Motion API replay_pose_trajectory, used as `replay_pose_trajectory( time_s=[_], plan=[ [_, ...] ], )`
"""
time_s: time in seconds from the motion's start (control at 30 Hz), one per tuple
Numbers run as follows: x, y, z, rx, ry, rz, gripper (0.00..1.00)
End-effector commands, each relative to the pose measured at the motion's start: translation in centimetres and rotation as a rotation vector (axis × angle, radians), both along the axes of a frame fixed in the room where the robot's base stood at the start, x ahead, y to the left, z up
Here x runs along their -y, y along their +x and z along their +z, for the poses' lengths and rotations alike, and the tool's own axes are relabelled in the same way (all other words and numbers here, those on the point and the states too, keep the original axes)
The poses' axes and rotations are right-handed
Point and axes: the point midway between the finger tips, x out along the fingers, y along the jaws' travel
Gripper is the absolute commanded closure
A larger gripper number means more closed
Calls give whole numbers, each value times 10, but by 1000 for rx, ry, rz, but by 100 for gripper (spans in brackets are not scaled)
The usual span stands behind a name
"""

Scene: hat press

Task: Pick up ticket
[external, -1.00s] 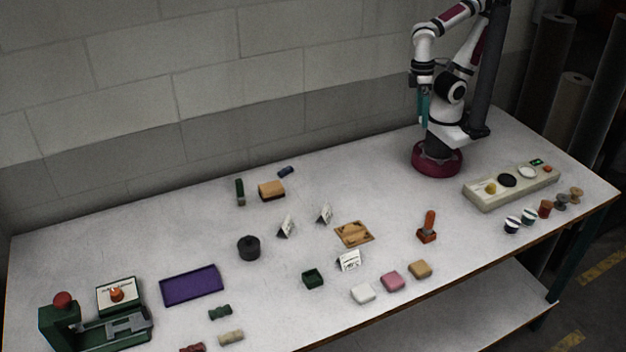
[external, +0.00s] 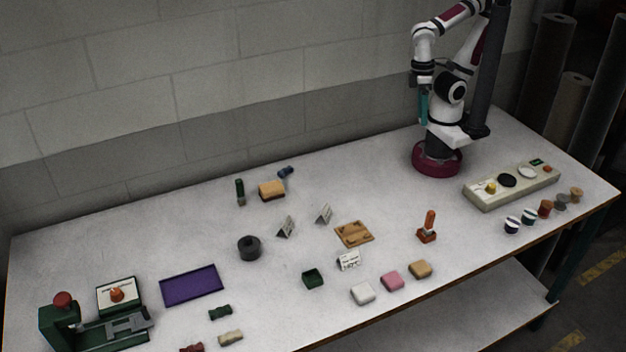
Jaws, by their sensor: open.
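Several small white folded cards stand on the table, and I cannot tell which of them is the ticket. One (external: 287,227) stands left of centre, one (external: 324,213) a little to its right, and a printed one (external: 349,260) nearer the front, by a wooden plate. The print is too small to read. My gripper (external: 423,117), with teal fingers, hangs down beside my base at the back right. It is open, with nothing seen in it, well away from the cards.
The wooden plate (external: 354,234), a dark round pot (external: 249,249) and a green box (external: 313,279) stand around the cards. A red-orange stamp (external: 427,228) stands to the right. A purple tray (external: 192,286) and green press (external: 95,318) are at left.

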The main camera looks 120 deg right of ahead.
Motion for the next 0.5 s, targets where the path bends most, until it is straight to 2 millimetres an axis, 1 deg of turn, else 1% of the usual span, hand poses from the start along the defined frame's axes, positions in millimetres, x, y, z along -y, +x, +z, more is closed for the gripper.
replay_pose_trajectory(
  time_s=[0.17,0.23,0.27,0.37,0.4,0.47,0.5],
  plan=[
    [0,1,0,2,0,3,35],
    [-5,13,-5,26,3,32,35],
    [-10,24,-10,51,8,54,35],
    [-41,82,-35,195,26,152,35],
    [-59,108,-48,271,31,182,35],
    [-86,144,-68,391,30,209,35],
    [-103,164,-81,473,19,223,35]
  ],
)
